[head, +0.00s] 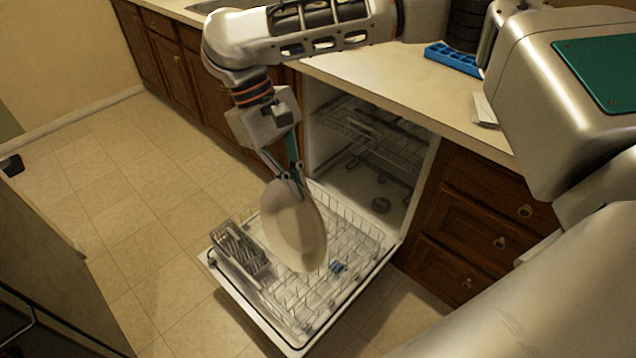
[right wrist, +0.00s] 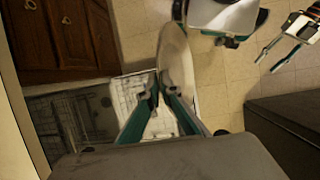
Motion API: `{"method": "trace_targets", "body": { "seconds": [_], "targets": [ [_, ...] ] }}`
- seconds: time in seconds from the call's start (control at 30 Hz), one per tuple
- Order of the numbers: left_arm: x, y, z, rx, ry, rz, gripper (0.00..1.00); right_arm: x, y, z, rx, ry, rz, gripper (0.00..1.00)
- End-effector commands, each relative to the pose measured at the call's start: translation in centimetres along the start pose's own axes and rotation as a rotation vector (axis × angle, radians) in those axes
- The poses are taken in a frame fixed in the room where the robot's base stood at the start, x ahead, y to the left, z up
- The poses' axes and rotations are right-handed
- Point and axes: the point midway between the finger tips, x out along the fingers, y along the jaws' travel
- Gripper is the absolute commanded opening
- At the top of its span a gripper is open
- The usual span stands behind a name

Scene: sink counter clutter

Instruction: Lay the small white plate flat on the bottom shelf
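The small white plate (head: 296,236) hangs tilted, close to upright, below my right gripper (head: 288,178) in the head view. The right gripper is shut on the plate's upper edge. In the right wrist view the plate (right wrist: 176,62) stands edge-on between the fingertips (right wrist: 155,88). The plate is in front of the pulled-out bottom rack (head: 355,250) of the dishwasher and hides part of it. I cannot tell the exact gap between plate and rack. My left gripper (right wrist: 272,58) shows at the top right of the right wrist view, empty, its fingers apart.
The dishwasher door (head: 245,308) is folded down under the rack. A cutlery basket (head: 240,250) sits at the rack's left side. The upper rack (head: 370,135) is inside the dishwasher. Wooden drawers (head: 485,235) stand to the right. A blue tray (head: 452,59) lies on the counter (head: 400,88).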

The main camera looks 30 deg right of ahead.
Motion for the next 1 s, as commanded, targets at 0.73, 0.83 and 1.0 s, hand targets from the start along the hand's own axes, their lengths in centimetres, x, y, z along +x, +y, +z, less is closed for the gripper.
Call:
{"method": "trace_targets", "body": {
  "seconds": [0.73, 0.83, 1.0],
  "targets": [
    [0.0, 0.0, 0.2, 0.000, -0.002, 0.000, 0.40, -6.8, -9.3, -0.5, -0.409, 0.031, 0.169, 0.00],
    [0.0, 0.0, 0.1, 0.000, -0.002, 0.000, 0.40, -6.2, -10.1, -1.8, -0.476, 0.036, 0.196, 0.00],
    [0.0, 0.0, 0.1, 0.000, 0.000, 0.000, 0.40, -5.3, -11.4, -4.5, -0.608, 0.048, 0.251, 0.00]
  ]
}}
